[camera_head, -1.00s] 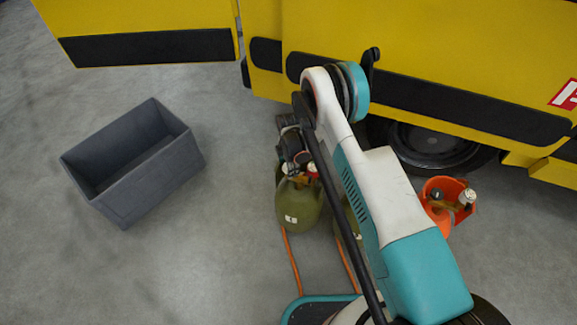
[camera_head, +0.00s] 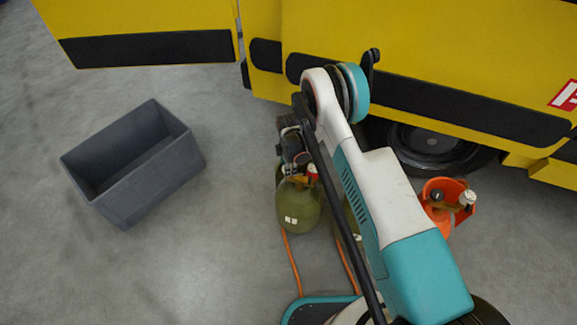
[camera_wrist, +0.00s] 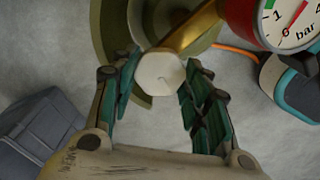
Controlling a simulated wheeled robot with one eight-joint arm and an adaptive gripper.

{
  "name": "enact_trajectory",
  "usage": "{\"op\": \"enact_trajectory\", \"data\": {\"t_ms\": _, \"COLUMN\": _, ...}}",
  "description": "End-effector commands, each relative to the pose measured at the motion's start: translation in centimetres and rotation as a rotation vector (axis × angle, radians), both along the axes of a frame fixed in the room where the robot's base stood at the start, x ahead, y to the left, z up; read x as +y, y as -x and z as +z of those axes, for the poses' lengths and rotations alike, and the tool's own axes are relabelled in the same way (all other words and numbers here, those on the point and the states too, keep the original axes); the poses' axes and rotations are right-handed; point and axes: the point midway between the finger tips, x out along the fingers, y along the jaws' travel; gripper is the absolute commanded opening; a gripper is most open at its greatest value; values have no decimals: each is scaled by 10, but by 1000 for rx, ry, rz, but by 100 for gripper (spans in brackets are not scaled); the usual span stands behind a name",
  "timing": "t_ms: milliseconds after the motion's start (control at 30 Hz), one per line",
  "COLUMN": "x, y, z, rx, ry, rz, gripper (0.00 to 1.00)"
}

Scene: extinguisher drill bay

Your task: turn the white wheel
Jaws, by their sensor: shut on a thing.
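The white wheel (camera_wrist: 160,74) shows in the wrist view as a pale many-sided knob on a brass valve. My gripper (camera_wrist: 160,80) is shut on it, with one green finger on each side. In the head view my gripper (camera_head: 294,150) is over the olive gas cylinder (camera_head: 298,208), and the wheel cannot be made out there. A red gauge marked "bar" (camera_wrist: 285,20) sits beside the valve at the upper right of the wrist view.
An open grey crate (camera_head: 130,165) stands on the floor at left. An orange cylinder (camera_head: 437,212) with its own valve stands at right, by the tyre. A yellow vehicle (camera_head: 400,45) spans the back. Orange hoses (camera_head: 292,262) run along the floor.

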Motion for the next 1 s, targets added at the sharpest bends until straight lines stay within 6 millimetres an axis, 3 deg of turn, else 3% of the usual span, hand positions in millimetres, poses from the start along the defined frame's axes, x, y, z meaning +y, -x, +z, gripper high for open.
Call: {"op": "enact_trajectory", "data": {"t_ms": 1000, "x": 0, "y": 0, "z": 0, "rx": 0, "ry": 0, "rz": -949, "gripper": 19}}
